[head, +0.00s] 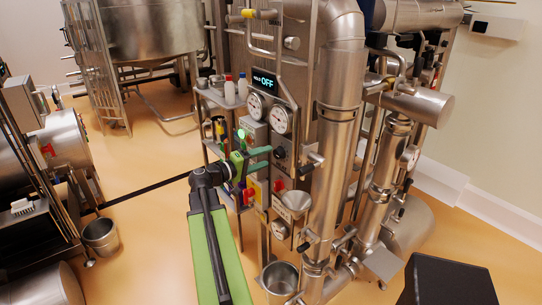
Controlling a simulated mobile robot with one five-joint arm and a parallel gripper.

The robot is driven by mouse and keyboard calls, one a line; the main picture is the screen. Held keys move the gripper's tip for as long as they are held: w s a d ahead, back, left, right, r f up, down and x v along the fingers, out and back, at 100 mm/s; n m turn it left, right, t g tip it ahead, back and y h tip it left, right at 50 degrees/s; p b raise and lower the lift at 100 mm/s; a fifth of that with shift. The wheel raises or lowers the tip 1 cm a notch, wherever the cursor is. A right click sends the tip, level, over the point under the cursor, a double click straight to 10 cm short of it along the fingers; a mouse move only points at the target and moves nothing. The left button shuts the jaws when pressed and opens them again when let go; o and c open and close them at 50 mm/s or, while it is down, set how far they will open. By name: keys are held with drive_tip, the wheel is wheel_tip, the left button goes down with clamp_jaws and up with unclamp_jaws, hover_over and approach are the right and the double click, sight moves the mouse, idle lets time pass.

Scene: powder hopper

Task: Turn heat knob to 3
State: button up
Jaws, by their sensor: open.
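A dark round knob (279,153) sits on the grey panel (284,95), below two round gauges. I take it for the heat knob, but its markings are too small to read. My gripper (262,158), with green fingers, is open and points right toward the knob. Its fingertips are close to the knob; I cannot tell whether they touch it. A small display (264,81) above the gauges shows OFF in cyan. A green light (241,134) glows left of the knob.
A red knob (279,186) and a metal funnel (295,201) sit just below. A thick vertical steel pipe (334,150) stands close on the right. Bottles (229,90) stand on a shelf at the upper left. A bucket (280,278) is below. Open orange floor lies left.

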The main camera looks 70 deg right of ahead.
drive_tip(key=v, duration=1.3)
drive_tip(key=w+a+f+n+t+y, duration=0.1)
drive_tip(key=w+a+f+n+t, duration=0.3)
drive_tip(key=w+a, duration=0.65)
drive_tip(key=w+a+f+n+t+y, duration=0.1)
drive_tip(key=w+a+f+t, duration=0.4)
drive_tip(key=w+a, duration=0.5)
drive_tip(key=a+f+n+y, duration=0.1)
drive_tip(key=a+f+y, duration=0.3)
drive_tip(key=a, duration=0.7)
drive_tip(key=a+f+n+y, duration=0.2)
drive_tip(key=a+f+y, duration=0.2)
drive_tip(key=a, duration=0.7)
drive_tip(key=w+a+f+n+y, duration=0.1)
drive_tip(key=a+f+y, duration=0.3)
drive_tip(key=a, duration=0.8)
drive_tip(key=shift+f+n+y, duration=0.3)
drive_tip(key=shift+f, duration=0.6)
drive_tip(key=shift+w, duration=0.1)
